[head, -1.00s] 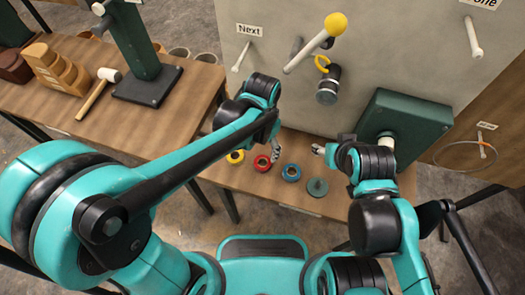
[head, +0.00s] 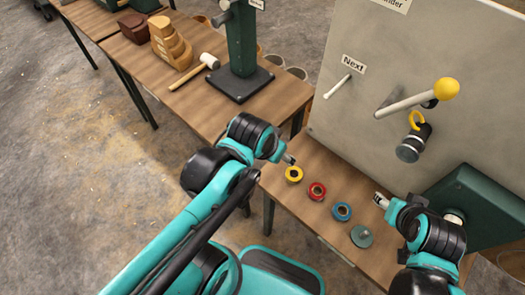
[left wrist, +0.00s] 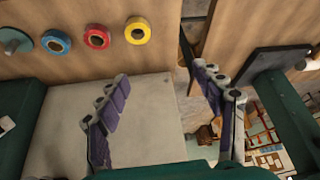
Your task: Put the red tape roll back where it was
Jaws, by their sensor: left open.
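The red tape roll (head: 317,191) lies on the wooden table between the yellow tape roll (head: 294,174) and the blue tape roll (head: 341,211). In the left wrist view the red roll (left wrist: 96,37) is at the upper left, outside the fingers. My left gripper (head: 289,160) is just beyond the yellow roll in the head view; its spread fingers (left wrist: 168,95) hold nothing. My right gripper (head: 381,199) is small, above the table to the right of the blue roll; its jaw opening is not clear.
A green disc with a peg (head: 362,236) ends the row of rolls. A grey panel (head: 345,120) with a yellow-knobbed lever (head: 446,89) stands behind. A second table (head: 190,100) at the left holds a mallet (head: 209,61) and a green post on a black base (head: 241,84).

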